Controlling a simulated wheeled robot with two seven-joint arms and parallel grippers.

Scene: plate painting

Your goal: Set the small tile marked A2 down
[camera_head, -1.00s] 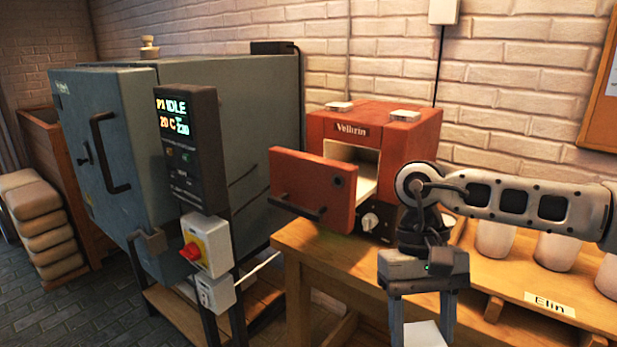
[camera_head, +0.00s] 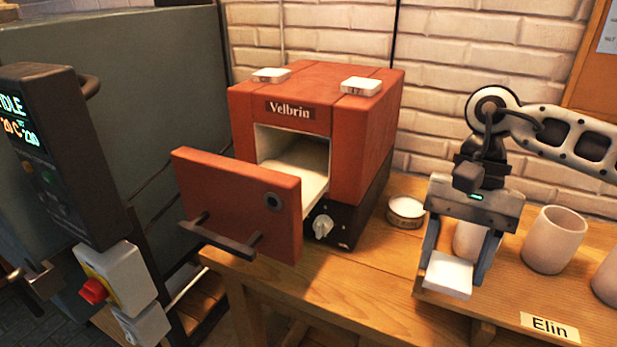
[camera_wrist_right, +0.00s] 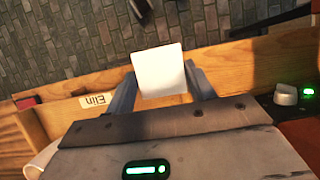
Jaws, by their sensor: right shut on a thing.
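A small white tile (camera_head: 449,274) is held between the fingers of my right gripper (camera_head: 457,262). It is in the air over the front edge of the wooden table, with its blank face showing. In the right wrist view the tile (camera_wrist_right: 160,71) sits between both fingers; no A2 mark can be read on it. Two other small white tiles lie on top of the red kiln, a left one (camera_head: 271,75) and a right one (camera_head: 361,86); their marks are too small to read. My left gripper is not in view.
The red Velbrin kiln (camera_head: 318,107) stands left of my right gripper, its door (camera_head: 240,205) open toward the front. A round tin (camera_head: 406,212) is beside it. White cups (camera_head: 553,240) stand on a board with an Elin label (camera_head: 550,327). Bare table lies before the kiln.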

